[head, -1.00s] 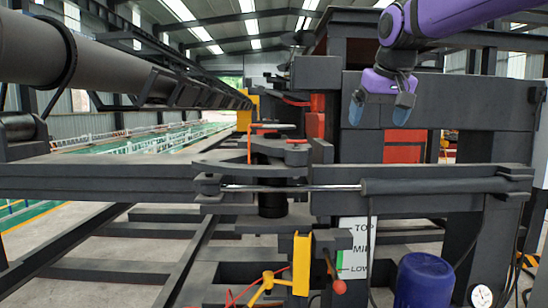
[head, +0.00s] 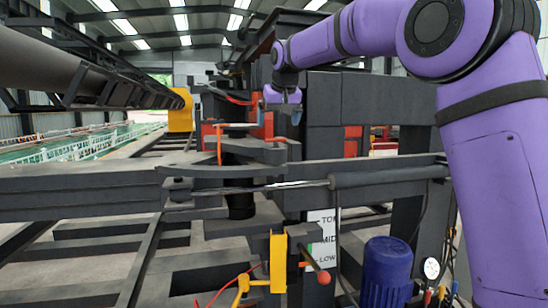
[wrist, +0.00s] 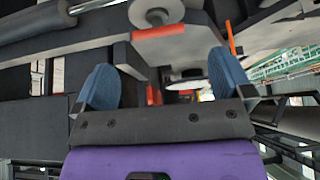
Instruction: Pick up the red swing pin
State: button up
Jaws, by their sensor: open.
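The likeliest red swing pin is a thin orange-red upright rod (head: 219,145) with a bent top, standing at the left of the dark swing-arm joint in the head view. An orange-red strip (wrist: 230,37) at the upper right in the wrist view may be the same rod; I cannot be sure. My gripper (head: 282,106) is above and to the right of the rod in the head view, apart from it. In the wrist view its two blue fingers (wrist: 164,82) are spread wide with nothing held between them.
Below the joint, a hydraulic cylinder (head: 390,175) runs across. A yellow bracket (head: 278,262), a red-knobbed lever (head: 323,277) and a blue motor (head: 386,270) sit lower. A large grey pipe (head: 60,68) crosses the upper left. Dark steel blocks (head: 324,112) stand right of my gripper.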

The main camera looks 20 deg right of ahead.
aim_at(276, 143)
jog(key=shift+x, duration=2.95)
jog(key=shift+s+d, duration=0.1)
jog(key=shift+s, duration=0.1)
jog(key=c, duration=1.4)
jog(key=shift+c, duration=0.7)
